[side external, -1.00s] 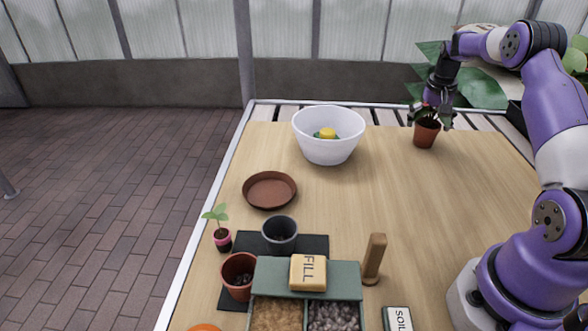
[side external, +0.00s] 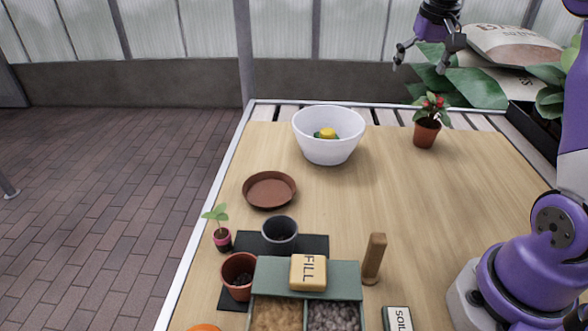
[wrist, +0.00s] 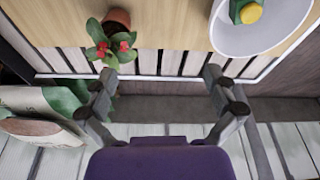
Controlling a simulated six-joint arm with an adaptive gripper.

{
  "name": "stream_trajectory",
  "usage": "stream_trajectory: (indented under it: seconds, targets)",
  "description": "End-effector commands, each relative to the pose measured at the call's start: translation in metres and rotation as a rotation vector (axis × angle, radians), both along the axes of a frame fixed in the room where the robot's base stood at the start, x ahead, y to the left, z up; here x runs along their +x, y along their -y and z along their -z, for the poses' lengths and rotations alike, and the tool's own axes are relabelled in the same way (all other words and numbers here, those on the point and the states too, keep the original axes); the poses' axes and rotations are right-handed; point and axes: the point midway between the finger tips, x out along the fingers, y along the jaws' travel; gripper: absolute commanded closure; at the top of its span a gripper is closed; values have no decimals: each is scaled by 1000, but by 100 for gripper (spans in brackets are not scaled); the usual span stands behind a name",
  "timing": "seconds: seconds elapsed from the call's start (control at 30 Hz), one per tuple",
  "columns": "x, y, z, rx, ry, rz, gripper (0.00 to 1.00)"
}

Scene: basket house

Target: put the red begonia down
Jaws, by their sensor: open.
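The red begonia (side external: 434,103) stands upright in a terracotta pot (side external: 426,133) at the back right of the wooden table. Its red flowers and green leaves are fully visible. In the wrist view the begonia (wrist: 112,47) is at the upper left, beyond the fingers and apart from them. My gripper (side external: 425,56) is open and empty, raised well above the plant. In the wrist view my gripper (wrist: 168,88) shows its two fingers spread wide with nothing between them.
A white bowl (side external: 328,150) with a yellow-topped green thing in it stands left of the begonia. A brown saucer (side external: 269,191), small pots and a green divided box (side external: 340,282) are nearer the front. The table between begonia and box is mostly clear.

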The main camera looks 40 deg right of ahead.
Motion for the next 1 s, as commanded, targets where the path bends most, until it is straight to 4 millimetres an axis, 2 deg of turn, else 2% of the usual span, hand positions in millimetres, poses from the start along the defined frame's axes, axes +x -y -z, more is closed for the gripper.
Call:
stream_trajectory:
  seconds: [0.03,0.13,0.2,0.3,0.4,0.5,0.6,1.0]
  targets:
    - [-5,-35,-12,-20,29,-85,0]
    - [-24,-95,-20,-51,84,-236,0]
    - [-43,-131,-17,-67,122,-339,0]
    - [-73,-171,-5,-80,175,-468,0]
    - [-97,-196,10,-89,218,-567,0]
    - [-112,-211,23,-90,245,-632,0]
    - [-120,-217,30,-91,259,-662,0]
    - [-121,-218,32,-90,258,-666,0]
